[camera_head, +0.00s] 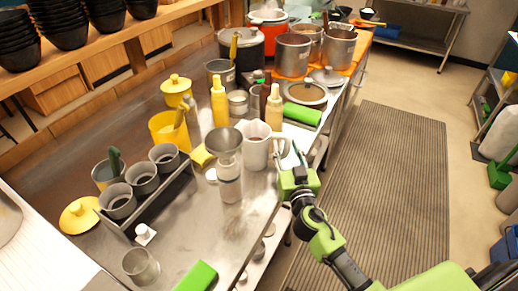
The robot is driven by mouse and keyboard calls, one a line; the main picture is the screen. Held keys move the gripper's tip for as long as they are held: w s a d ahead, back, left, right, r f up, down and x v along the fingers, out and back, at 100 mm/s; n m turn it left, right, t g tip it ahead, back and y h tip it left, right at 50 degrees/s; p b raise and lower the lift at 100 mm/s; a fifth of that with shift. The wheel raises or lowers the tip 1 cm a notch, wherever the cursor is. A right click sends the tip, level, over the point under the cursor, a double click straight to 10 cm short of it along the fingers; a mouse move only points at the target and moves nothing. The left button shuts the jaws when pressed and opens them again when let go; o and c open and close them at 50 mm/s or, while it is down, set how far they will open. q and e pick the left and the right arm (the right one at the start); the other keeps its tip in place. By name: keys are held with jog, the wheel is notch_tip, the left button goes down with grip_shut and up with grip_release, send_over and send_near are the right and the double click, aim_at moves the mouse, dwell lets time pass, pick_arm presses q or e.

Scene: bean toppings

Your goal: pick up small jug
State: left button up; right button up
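A pale grey-white jug (256,150) stands upright on the steel counter, right of the middle, near the counter's right edge. Its handle faces right, toward my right gripper (297,156). My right gripper is beside the handle, with its dark fingers pointing away from my arm. Whether the fingers touch the handle or are closed is too small to tell. The jug looks still on the counter. My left gripper is not in view.
A metal funnel on a bottle (230,189) stands close left of the jug. Yellow and tan squeeze bottles (274,109) stand behind it. A rack of grey cups (143,182) is at left. A green block (197,276) lies at the front. A ribbed mat (385,185) covers the clear floor at right.

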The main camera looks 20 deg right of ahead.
aim_at(288, 135)
grip_shut()
jog(key=shift+r, duration=0.1)
notch_tip(288, 135, up, 10)
jog(key=shift+p, duration=1.1)
